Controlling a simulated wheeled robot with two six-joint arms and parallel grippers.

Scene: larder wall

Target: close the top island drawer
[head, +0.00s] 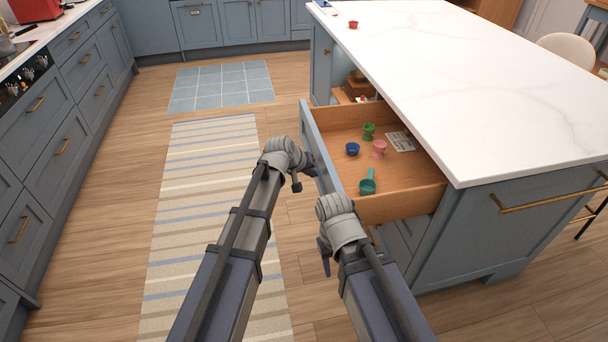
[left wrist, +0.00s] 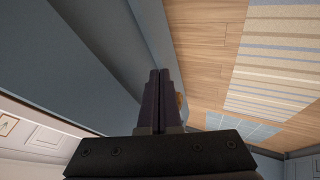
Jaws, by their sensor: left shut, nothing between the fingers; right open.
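The top island drawer (head: 413,208) stands pulled out from the left side of the kitchen island, and its inside shows from above. Its blue-grey front panel (head: 313,135) faces left toward the striped rug. My left gripper (head: 297,186) is shut and empty, close to the outer side of that panel; I cannot tell whether it touches. In the left wrist view its shut fingers (left wrist: 160,95) point along blue-grey panels, with a small brass-coloured piece partly hidden behind them. My right gripper (head: 325,262) is open, lower, near the front panel's near end.
The drawer holds a green cup (head: 369,131), a blue cup (head: 352,149), a pink cup (head: 379,148), a teal scoop-like item (head: 368,184) and a patterned card (head: 401,142). A white countertop (head: 480,70) lies right. The striped rug (head: 190,210) and floor left are clear.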

